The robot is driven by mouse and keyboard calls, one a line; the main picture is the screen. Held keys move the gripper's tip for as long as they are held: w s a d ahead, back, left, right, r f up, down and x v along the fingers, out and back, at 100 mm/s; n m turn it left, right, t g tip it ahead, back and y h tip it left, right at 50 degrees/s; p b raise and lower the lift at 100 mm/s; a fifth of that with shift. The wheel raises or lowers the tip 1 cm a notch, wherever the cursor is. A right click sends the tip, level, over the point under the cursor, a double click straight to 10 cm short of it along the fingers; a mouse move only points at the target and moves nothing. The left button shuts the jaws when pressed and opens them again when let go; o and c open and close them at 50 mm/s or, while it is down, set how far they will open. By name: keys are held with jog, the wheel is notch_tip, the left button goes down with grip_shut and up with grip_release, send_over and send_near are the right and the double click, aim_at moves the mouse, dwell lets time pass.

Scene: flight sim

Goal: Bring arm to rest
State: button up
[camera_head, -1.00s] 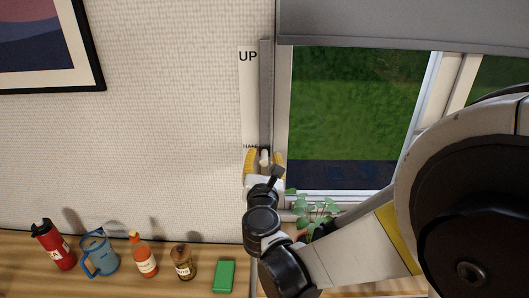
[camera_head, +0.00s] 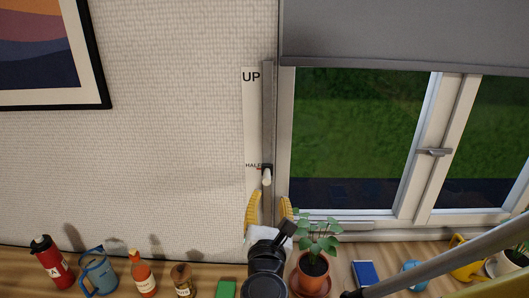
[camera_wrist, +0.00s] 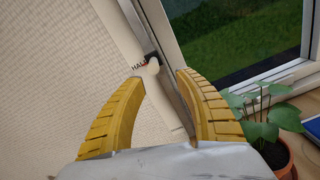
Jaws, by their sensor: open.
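My gripper (camera_head: 269,205) has two yellow ribbed fingers spread apart, with nothing between them. It is below the white slider knob (camera_head: 267,176), which sits on a vertical rail (camera_head: 268,120) beside the window, level with the "HALF" mark. In the wrist view, my gripper (camera_wrist: 164,84) is open and the knob (camera_wrist: 152,66) shows beyond the fingertips, apart from them. The label strip (camera_head: 251,110) reads "UP" at its top. The lower end of the rail is hidden behind my gripper in the head view.
A potted plant (camera_head: 313,263) stands on the counter right of my gripper. A red bottle (camera_head: 52,263), blue mug (camera_head: 98,271), orange bottle (camera_head: 142,273), brown jar (camera_head: 182,281) and green block (camera_head: 226,289) are at left. A grey blind (camera_head: 400,35) covers the window top.

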jog(key=s+d+f+m+g+h+b, duration=0.1)
jog(key=s+d+f+m+g+h, duration=0.15)
jog(key=d+m, duration=0.55)
jog(key=s+d+f+m+g+h+b, duration=0.15)
jog(key=d+f+m+g, duration=0.25)
jog(key=d+m, duration=0.4)
jog(key=s+f+m+g+y, duration=0.2)
jog(key=s+m, duration=0.4)
jog(key=m, duration=0.2)
jog(key=s+d+f+m+g+y+b, duration=0.1)
jog(key=s+f+m+g+y, duration=0.1)
jog(key=s+m, duration=0.5)
jog(key=shift+d+m+y, duration=0.3)
jog(key=shift+m+y, duration=0.2)
jog(key=shift+m, duration=0.2)
jog(key=shift+f, duration=0.1)
